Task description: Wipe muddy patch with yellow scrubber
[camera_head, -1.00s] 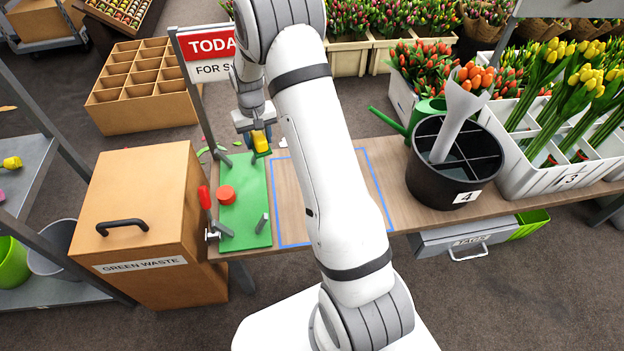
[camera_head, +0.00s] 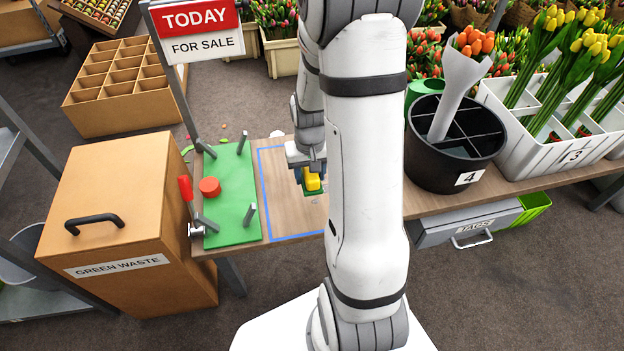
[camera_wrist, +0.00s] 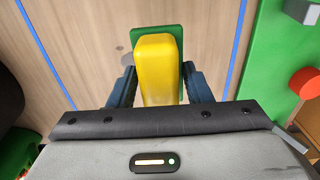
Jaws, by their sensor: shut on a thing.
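My gripper (camera_head: 311,172) is shut on the yellow scrubber (camera_head: 312,182), which has a green pad on its underside. In the wrist view the yellow scrubber (camera_wrist: 157,65) sits between my gripper's two dark fingers (camera_wrist: 157,88). It is held over the wooden bench inside the blue-taped area (camera_head: 280,190). I cannot tell whether the pad touches the wood. My arm hides the right part of the taped area. A small faint mark shows on the wood near the scrubber, but I cannot make out a clear muddy patch.
A green board (camera_head: 232,225) with grey pegs, a red knob (camera_head: 210,187) and a red-handled lever (camera_head: 187,188) lies left of the taped area. The green waste bin (camera_head: 130,220) stands further left. A black bucket (camera_head: 425,150) with wrapped orange tulips stands to the right.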

